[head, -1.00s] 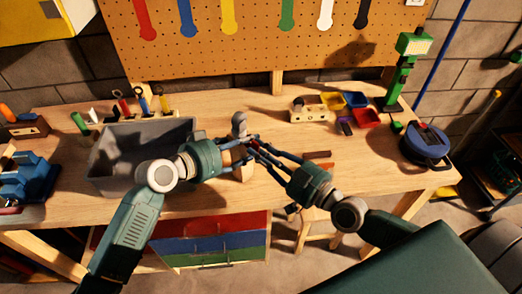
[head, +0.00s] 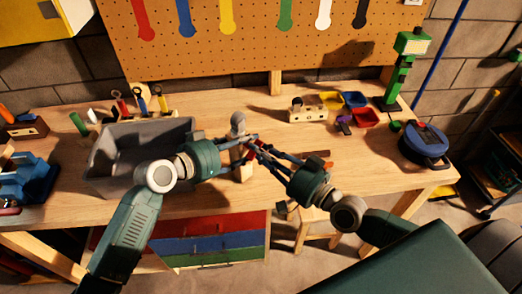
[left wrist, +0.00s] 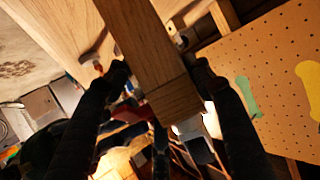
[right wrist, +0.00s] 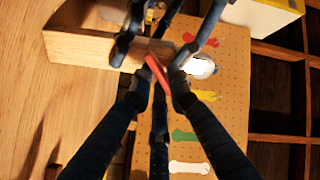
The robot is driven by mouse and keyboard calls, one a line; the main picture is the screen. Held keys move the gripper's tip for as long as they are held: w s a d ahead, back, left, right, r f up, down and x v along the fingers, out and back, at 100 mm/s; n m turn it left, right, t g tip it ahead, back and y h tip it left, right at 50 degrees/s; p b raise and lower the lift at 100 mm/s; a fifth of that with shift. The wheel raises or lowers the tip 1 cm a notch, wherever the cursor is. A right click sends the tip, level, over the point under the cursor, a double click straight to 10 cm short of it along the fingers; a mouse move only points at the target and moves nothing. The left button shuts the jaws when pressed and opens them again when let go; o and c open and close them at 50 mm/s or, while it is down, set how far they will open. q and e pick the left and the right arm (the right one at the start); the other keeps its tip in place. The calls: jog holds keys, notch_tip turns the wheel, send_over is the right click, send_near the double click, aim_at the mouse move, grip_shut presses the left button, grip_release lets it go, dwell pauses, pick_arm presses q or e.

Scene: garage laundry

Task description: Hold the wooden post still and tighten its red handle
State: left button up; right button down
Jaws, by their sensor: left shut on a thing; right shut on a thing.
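The wooden post (head: 243,172) stands upright on the workbench, with a grey rounded piece (head: 238,119) at its top. My left gripper (head: 236,152) is shut on the post; in the left wrist view the post (left wrist: 150,50) lies between its two fingers. The red handle (right wrist: 157,70) is in front of the post in the right wrist view. My right gripper (right wrist: 160,80) is shut on the handle, its fingertips close to the post (right wrist: 88,47). In the head view the fingers of both grippers hide much of the post and handle.
A grey bin (head: 103,176) stands left of the post, close to my left arm. A wooden block (head: 307,113) and small coloured bins (head: 366,117) are at the back right. A blue round container (head: 425,147) is near the right edge. The bench (head: 365,165) before it is mostly clear.

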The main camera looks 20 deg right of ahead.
jog(key=shift+w+d+f+m, duration=0.1)
jog(key=shift+d+m, duration=0.15)
jog(key=shift+m, duration=0.75)
jog(key=c, duration=1.9)
grip_release()
jog(key=shift+c, duration=0.2)
jog(key=shift+o, duration=1)
jog(key=shift+a, duration=0.15)
jog(key=v, duration=1.2)
